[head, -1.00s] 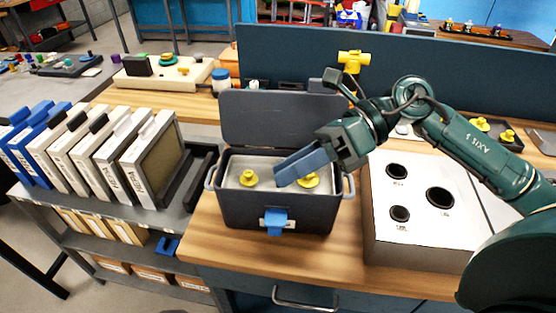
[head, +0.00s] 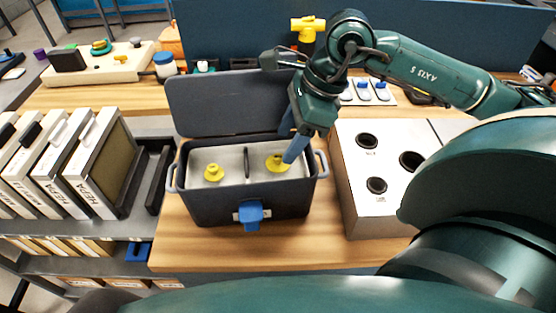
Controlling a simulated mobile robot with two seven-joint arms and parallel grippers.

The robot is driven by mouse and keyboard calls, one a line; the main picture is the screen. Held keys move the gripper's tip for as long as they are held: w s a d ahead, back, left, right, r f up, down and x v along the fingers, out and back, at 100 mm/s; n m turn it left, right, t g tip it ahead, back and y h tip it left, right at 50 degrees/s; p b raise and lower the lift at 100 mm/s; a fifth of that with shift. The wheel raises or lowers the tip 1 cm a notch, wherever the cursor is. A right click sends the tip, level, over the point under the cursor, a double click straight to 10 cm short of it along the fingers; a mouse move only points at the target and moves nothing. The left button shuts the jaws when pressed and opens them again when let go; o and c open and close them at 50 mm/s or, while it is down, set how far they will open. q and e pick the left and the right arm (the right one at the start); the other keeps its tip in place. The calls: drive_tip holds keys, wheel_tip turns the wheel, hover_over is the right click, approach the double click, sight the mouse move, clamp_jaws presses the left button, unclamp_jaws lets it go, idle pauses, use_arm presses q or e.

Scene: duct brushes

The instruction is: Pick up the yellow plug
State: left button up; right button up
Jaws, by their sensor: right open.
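Two yellow plugs sit inside an open dark case (head: 250,208). The left yellow plug (head: 213,173) stands clear, left of a dark divider. The right yellow plug (head: 274,163) stands right of the divider. My right gripper (head: 290,155) points down into the case with its blue fingers at the right side of this right plug. The gripper is open, and its fingers cover part of the plug. I cannot tell whether they touch it. My left gripper is not in view.
The case's raised lid (head: 215,103) stands behind the plugs. A pale box with round holes (head: 358,185) stands right of the case. Filter panels (head: 85,165) line the left. The wooden bench front (head: 280,245) is clear.

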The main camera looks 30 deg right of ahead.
sight(279, 156)
drive_tip(key=x, duration=0.3)
drive_tip(key=p+x, duration=0.1)
drive_tip(key=x, duration=0.1)
drive_tip(key=shift+d+f, duration=0.1)
drive_tip(key=shift+d, duration=0.15)
drive_tip(key=c, duration=0.7)
